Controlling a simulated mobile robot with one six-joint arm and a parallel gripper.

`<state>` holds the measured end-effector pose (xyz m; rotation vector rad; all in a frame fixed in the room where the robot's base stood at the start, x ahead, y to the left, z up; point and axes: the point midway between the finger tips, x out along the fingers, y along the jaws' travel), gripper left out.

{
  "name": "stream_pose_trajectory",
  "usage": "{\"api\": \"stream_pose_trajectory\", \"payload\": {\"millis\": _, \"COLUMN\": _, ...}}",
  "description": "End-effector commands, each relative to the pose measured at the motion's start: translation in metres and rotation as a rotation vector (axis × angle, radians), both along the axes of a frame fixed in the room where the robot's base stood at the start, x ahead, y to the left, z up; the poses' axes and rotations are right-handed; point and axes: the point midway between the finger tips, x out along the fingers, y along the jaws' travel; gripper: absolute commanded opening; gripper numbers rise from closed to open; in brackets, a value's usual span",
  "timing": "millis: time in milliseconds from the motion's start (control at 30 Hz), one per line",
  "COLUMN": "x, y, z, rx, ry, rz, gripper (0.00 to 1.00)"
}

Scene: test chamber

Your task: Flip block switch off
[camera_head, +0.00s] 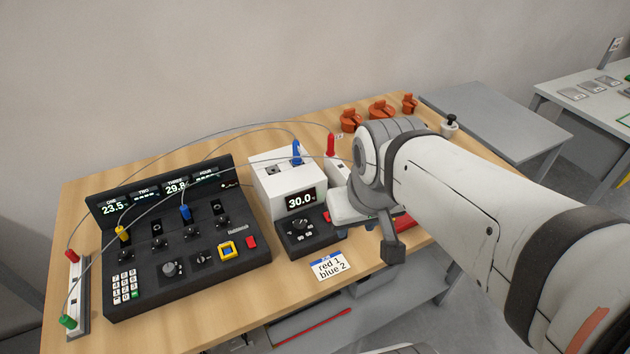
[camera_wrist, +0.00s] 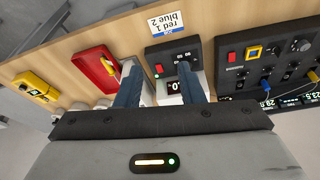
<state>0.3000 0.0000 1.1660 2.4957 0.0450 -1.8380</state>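The block unit is a white box (camera_head: 285,185) with a 30.0 display and a dark control base (camera_head: 296,240) in the head view. In the wrist view, upside down, its dark panel (camera_wrist: 172,50) shows a knob and a small red switch (camera_wrist: 158,70). The switch appears between my fingertips in the picture; I cannot tell whether it is on or off. My gripper (camera_wrist: 160,66) has its two blue fingers apart with nothing held. Contact with the unit cannot be made out.
A black multi-display console (camera_head: 185,245) with wires stands left. A label card (camera_head: 328,266) lies in front of the block unit. A red device (camera_wrist: 97,68) and a yellow device (camera_wrist: 36,88) sit beside it in the wrist view. Orange knobs (camera_head: 380,110) stand at the back.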

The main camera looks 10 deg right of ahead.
Motion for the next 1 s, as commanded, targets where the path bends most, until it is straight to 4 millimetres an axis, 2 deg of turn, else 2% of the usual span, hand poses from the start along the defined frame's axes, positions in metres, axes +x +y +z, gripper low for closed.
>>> {"api": "stream_pose_trajectory", "payload": {"millis": 33, "x": 0.004, "y": 0.000, "z": -0.002, "rx": -0.010, "ry": 0.003, "rz": 0.035, "gripper": 0.30}}
{"api": "stream_pose_trajectory", "payload": {"millis": 167, "x": 0.021, "y": -0.001, "z": -0.005, "rx": -0.055, "ry": 0.018, "rz": 0.197, "gripper": 0.20}}
{"api": "stream_pose_trajectory", "payload": {"millis": 400, "x": 0.063, "y": -0.003, "z": -0.011, "rx": -0.159, "ry": 0.040, "rz": 0.611, "gripper": 0.00}}
{"api": "stream_pose_trajectory", "payload": {"millis": 800, "x": 0.135, "y": -0.009, "z": -0.032, "rx": -0.310, "ry": 0.056, "rz": 1.313, "gripper": 0.00}}
{"api": "stream_pose_trajectory", "payload": {"millis": 1000, "x": 0.162, "y": -0.013, "z": -0.043, "rx": -0.364, "ry": 0.049, "rz": 1.583, "gripper": 0.00}}
